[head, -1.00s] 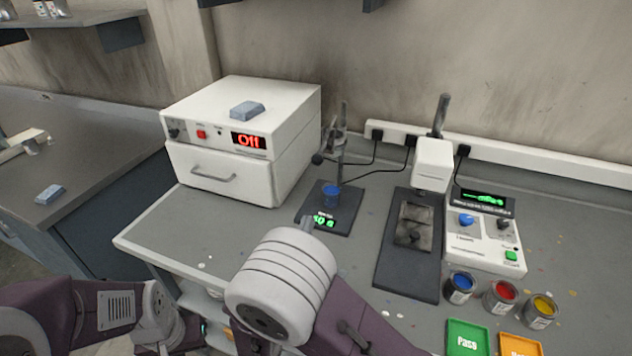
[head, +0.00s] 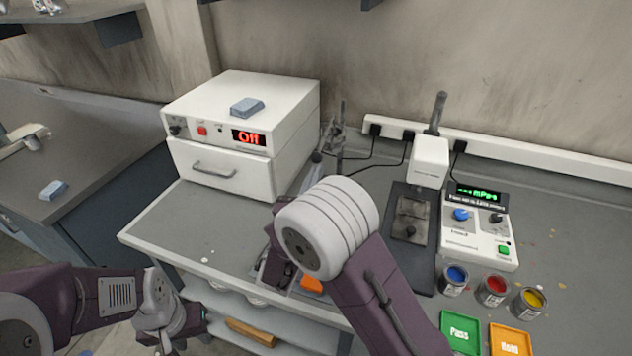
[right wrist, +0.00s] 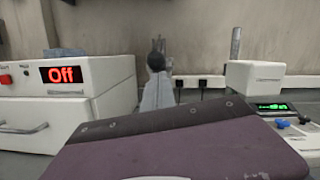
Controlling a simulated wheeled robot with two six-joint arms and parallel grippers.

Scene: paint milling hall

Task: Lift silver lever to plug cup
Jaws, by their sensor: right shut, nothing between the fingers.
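The lever's dark round knob (head: 316,157) shows left of the small stand (head: 338,135); it also shows in the right wrist view (right wrist: 156,62). The lever's silver shaft is hard to make out. My right gripper (head: 311,170) is shut and empty, a pale form pointing up at the knob from just below; it also shows in the right wrist view (right wrist: 157,80). I cannot tell whether it touches the knob. The blue cup and the stand's base are hidden behind my right arm. My left gripper (head: 165,342) is low at the left, away from the bench; its fingers are unclear.
A white oven (head: 240,135) reading "Off" stands left of the stand. A white-headed device (head: 430,160), a control box (head: 478,235) and paint cans (head: 492,290) stand right. Green (head: 460,330) and orange (head: 510,340) trays lie in front. The bench's left front is bare.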

